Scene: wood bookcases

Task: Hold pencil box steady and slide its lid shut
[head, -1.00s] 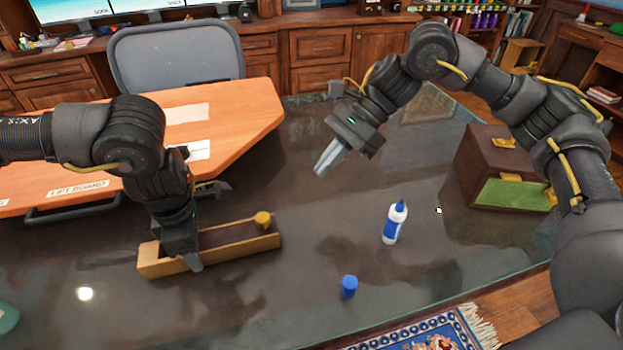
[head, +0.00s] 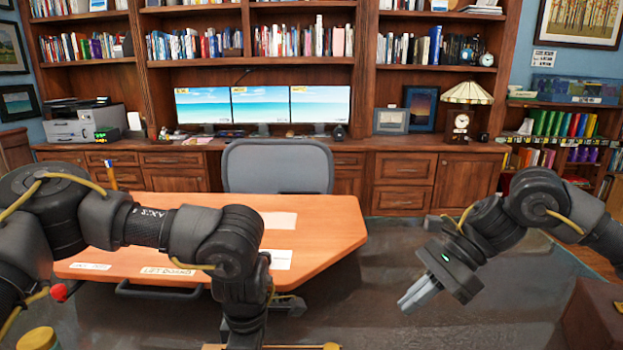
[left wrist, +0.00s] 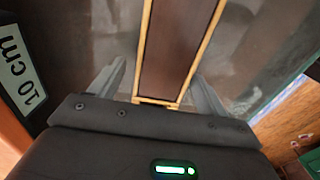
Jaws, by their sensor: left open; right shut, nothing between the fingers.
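The pencil box (left wrist: 180,45) shows in the left wrist view as a long dark brown strip between pale wooden side edges. I cannot tell from this view how far its lid is shut. In the head view only slivers of the box (head: 331,346) show at the bottom edge. My left gripper (left wrist: 158,78) is open, its fingers on either side of the box's near part; contact cannot be told. In the head view my left arm hides its fingers below the frame. My right gripper (head: 418,292) is shut and empty, above the table to the right of the box.
An orange lift board (head: 320,225) lies across the table's left side, with a grey chair (head: 277,168) behind it. A brown case (head: 597,318) stands at the right edge. The glass tabletop (head: 365,320) between looks clear.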

